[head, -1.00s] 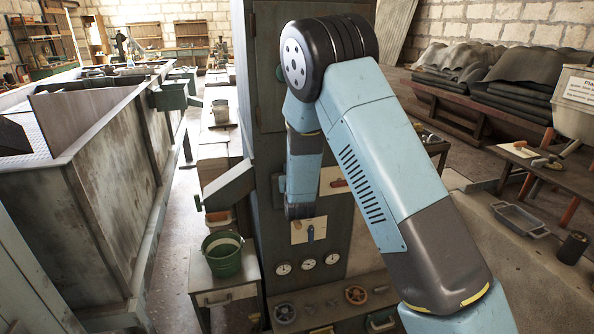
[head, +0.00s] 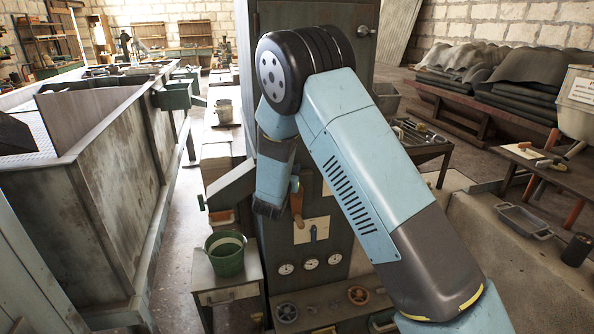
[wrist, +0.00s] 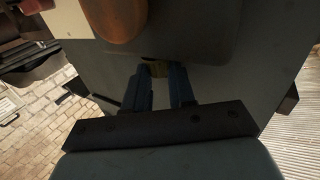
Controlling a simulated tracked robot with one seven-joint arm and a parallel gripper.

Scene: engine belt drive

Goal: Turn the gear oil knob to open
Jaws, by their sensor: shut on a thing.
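In the wrist view, the two blue fingers of my gripper (wrist: 158,82) are closed around a small dull-yellow piece, which looks like the gear oil knob (wrist: 156,69). It sits against the grey panel (wrist: 225,70), and the fingers and shadow hide most of it. In the head view, the dark end of my wrist (head: 268,208) is at the left part of the cabinet front, and the fingertips and knob are hidden there.
A brown handle (head: 297,203) hangs just right of my wrist; it also shows in the wrist view (wrist: 116,18). A green bucket (head: 225,254) stands on a side table.

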